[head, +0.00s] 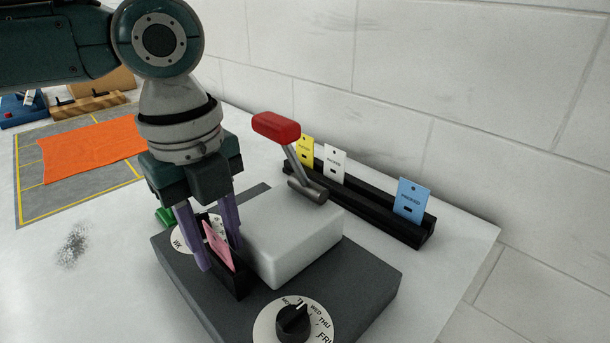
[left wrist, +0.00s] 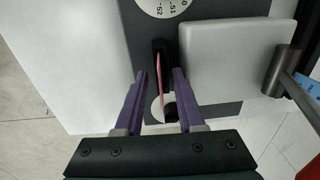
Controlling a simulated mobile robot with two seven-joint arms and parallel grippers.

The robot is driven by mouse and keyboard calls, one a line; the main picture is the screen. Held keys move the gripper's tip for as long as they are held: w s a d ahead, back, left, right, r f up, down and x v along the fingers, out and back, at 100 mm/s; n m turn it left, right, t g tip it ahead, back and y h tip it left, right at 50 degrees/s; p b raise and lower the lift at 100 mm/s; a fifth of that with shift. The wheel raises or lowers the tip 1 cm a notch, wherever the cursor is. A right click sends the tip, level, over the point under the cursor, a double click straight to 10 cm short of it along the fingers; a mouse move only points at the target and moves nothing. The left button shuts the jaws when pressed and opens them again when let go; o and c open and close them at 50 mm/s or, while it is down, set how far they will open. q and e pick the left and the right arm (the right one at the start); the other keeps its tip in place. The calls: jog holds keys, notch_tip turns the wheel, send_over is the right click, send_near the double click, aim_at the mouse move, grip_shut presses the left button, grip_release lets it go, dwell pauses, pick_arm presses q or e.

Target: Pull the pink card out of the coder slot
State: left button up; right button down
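The pink card (head: 217,245) stands upright in the black slot (head: 236,288) on the dark grey coder (head: 366,300). In the left wrist view the card (left wrist: 160,75) shows as a thin edge in the slot. My left gripper (head: 215,255) reaches down from above with its purple fingers on either side of the card. In the left wrist view the left gripper (left wrist: 160,78) is open, with a gap between each finger and the card. The card's lower part is hidden in the slot. My right gripper is in neither view.
The coder's white block (head: 290,240) and red-handled lever (head: 277,127) stand right of the slot. A day dial (head: 294,324) sits in front. A black rack (head: 375,215) behind holds yellow, white and blue cards. An orange cloth (head: 92,150) lies at left.

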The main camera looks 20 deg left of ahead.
pick_arm(q)
grip_shut()
dwell(0.4)
jog(key=shift+r, duration=0.2)
jog(key=shift+r+p, duration=3.6)
jog(key=shift+p, duration=0.9)
